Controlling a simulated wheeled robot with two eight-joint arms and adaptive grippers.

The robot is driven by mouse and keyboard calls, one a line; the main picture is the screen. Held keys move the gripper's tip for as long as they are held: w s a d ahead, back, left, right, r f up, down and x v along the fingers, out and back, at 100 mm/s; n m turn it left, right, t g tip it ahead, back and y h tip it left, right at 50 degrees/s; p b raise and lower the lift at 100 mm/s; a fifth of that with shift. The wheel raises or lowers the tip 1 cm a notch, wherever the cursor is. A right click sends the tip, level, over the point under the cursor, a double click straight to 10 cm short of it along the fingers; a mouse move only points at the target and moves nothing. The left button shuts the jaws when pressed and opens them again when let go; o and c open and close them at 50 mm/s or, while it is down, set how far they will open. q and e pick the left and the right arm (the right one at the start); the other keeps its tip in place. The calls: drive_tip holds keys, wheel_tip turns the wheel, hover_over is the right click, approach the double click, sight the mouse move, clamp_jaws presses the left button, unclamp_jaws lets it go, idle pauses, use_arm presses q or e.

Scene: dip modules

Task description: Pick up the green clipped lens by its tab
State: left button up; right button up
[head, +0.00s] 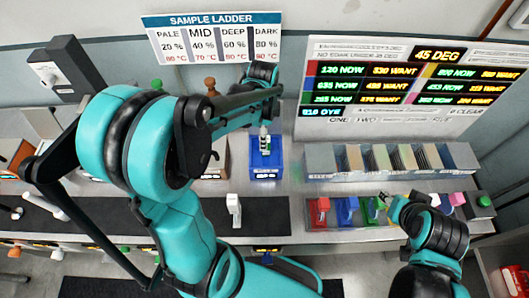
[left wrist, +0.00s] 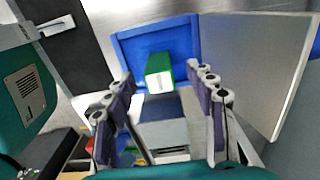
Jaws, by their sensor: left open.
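In the left wrist view a green block (left wrist: 159,72) with a pale end face stands out against a blue tray (left wrist: 128,45). My left gripper (left wrist: 160,105) is open, its fingers on either side and nearer the camera, with a gap to the block. In the head view my left arm reaches over to the blue tray (head: 266,172); its fingers are hard to make out. A green clip-like piece (head: 370,210) stands in the front row at right. Which green piece is the clipped lens I cannot tell. My right gripper (head: 391,206) is beside that row; its jaws are unclear.
Red (head: 318,212) and blue (head: 346,210) pieces stand in the same row. A grey rack (head: 322,163) of upright plates stands behind it. A white tool (head: 233,210) is on the black mat (head: 272,217). A lit board (head: 410,80) stands at the back right.

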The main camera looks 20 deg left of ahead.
sight(266, 152)
use_arm(q)
drive_tip(key=f, duration=0.1)
drive_tip(key=f+b, duration=0.1)
drive_tip(key=f, duration=0.1)
drive_tip(key=d+f, duration=0.1)
drive_tip(key=f, duration=0.1)
drive_tip(key=shift+w+f, duration=0.1)
drive_tip(key=shift+w, duration=0.05)
drive_tip(key=shift+f+b, duration=0.35)
drive_tip(key=shift+f, duration=0.2)
clamp_jaws()
